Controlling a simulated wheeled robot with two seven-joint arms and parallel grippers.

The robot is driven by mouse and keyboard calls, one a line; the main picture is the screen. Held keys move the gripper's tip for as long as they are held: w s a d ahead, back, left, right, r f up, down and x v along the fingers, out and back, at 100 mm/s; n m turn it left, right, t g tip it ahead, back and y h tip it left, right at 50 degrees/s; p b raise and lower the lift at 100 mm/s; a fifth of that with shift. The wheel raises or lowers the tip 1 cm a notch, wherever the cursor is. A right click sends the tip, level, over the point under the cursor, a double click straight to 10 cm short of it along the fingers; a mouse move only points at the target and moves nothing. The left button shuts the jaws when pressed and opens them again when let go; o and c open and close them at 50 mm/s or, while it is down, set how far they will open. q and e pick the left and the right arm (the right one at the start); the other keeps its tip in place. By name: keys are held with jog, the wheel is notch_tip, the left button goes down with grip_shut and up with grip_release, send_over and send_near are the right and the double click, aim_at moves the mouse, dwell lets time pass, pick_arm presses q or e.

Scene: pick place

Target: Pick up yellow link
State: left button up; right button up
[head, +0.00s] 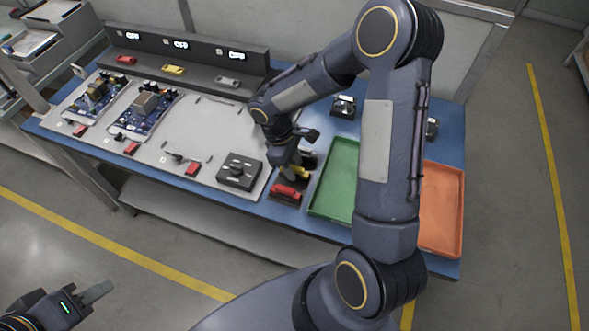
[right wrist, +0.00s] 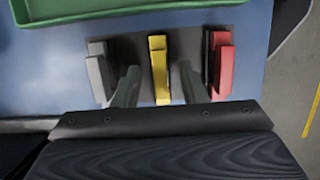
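The yellow link (right wrist: 159,68) stands in a dark holder (right wrist: 185,52) between a grey link (right wrist: 97,72) and a red link (right wrist: 222,66). My right gripper (right wrist: 158,72) is open, one finger on each side of the yellow link, with a visible gap on both sides. In the head view my right gripper (head: 293,160) points down over the holder; the yellow link (head: 301,173) is partly hidden behind it, and the red link (head: 287,190) is nearest the table's front edge. My left gripper (head: 96,292) is far from the table at lower left; its opening is unclear.
A green tray (head: 334,180) lies right of the holder, partly behind my right arm, and an orange tray (head: 442,210) is further right. A dark box (head: 239,171) stands left of the holder. Circuit boards (head: 145,110) lie on the table's left part.

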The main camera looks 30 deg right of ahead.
aim_at(296, 168)
grip_shut()
jog(key=shift+r, duration=0.1)
jog(key=shift+w+r, duration=0.1)
jog(key=shift+r, duration=0.35)
jog(key=shift+s+v, duration=0.25)
jog(key=shift+v, duration=0.95)
jog(key=w+a+r+p, duration=0.2)
jog(key=a+r, duration=1.1)
jog(key=shift+w, duration=0.25)
jog(key=shift+a, duration=0.15)
